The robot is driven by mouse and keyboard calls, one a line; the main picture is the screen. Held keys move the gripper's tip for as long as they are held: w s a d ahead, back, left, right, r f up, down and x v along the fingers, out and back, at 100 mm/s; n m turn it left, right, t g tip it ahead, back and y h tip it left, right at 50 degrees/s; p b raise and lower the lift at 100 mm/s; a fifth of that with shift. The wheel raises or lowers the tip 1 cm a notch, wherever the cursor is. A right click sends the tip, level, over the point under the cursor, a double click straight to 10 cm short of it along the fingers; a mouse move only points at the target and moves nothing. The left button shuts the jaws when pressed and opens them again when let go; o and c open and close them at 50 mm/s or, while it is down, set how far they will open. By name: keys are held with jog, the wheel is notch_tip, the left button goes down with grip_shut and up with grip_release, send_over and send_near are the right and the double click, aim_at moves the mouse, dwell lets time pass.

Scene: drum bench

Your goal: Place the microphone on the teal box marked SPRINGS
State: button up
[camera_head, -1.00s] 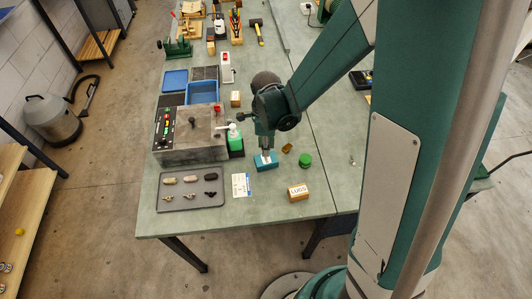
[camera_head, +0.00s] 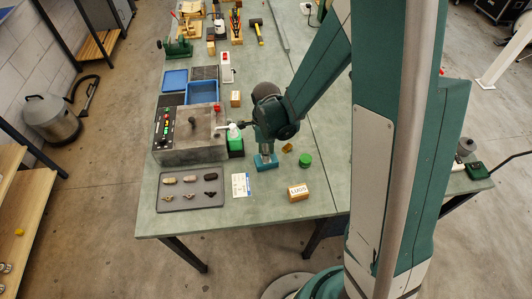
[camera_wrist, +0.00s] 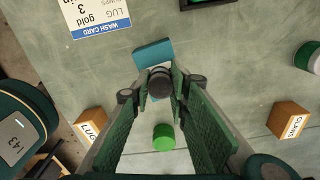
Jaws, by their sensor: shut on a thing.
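The teal box (camera_head: 266,164) sits on the bench directly under my gripper (camera_head: 266,149) in the head view, and its marking cannot be read. It also shows in the wrist view (camera_wrist: 153,52), just beyond the fingertips. My gripper is shut on a dark, round-ended thing (camera_wrist: 160,83), seen between the fingertips in the wrist view, which I take to be the microphone. It is held above or against the teal box; I cannot tell whether they touch. The rest of it is hidden by the fingers.
A LUGS box (camera_head: 298,192) and a green round lid (camera_head: 305,160) stand to the right of the teal box. A white wash card (camera_head: 240,185) and a grey tray (camera_head: 192,204) lie to the left. A CLAMP box (camera_wrist: 289,120) shows in the wrist view.

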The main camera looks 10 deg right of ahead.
jog(key=o, duration=0.9)
jog(key=shift+f, duration=0.1)
jog(key=shift+r, duration=0.25)
jog(key=shift+r+p, duration=0.45)
jog(key=shift+r, duration=5.45)
